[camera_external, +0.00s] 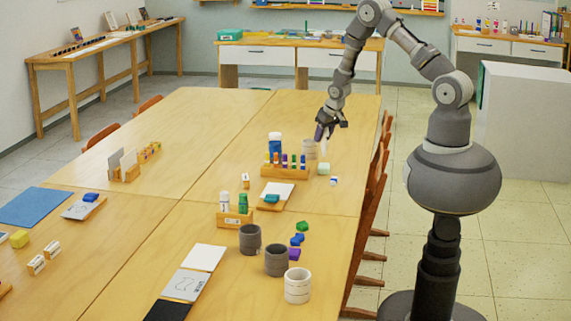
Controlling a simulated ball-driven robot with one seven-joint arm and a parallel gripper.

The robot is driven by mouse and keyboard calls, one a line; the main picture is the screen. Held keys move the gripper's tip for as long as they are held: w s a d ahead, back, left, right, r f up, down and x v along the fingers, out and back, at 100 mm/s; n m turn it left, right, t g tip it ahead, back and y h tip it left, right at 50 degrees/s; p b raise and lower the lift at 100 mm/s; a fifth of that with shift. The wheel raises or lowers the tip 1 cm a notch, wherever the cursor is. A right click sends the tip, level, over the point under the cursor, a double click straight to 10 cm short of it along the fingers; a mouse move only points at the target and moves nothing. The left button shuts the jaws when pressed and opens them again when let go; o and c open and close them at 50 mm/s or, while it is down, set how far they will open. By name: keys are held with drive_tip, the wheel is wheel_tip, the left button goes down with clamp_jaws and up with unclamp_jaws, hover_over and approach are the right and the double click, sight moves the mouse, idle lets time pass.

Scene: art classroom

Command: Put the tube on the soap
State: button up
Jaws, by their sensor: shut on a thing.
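My gripper (326,132) points down above the far right part of the long wooden table and is shut on the tube (323,147). The tube is small and pale, hangs below the fingers, and is partly hidden by them. A pale green-white block, which looks like the soap (323,168), lies on the table almost straight below the tube. A gap seems to show between tube and soap, but the height is hard to judge.
A wooden rack of coloured bottles (286,171) stands just left of the soap. A pale cup (309,149) stands close behind it. A small white-blue block (334,181) lies in front. Chairs (372,210) line the table's right edge.

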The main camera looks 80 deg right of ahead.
sight(323, 143)
drive_tip(key=shift+f+b, duration=0.65)
drive_tip(key=shift+f, duration=1.2)
drive_tip(key=o, duration=1.1)
drive_tip(key=shift+o, duration=0.2)
drive_tip(key=p+v, duration=0.3)
drive_tip(key=v, duration=0.9)
drive_tip(key=shift+r, duration=0.15)
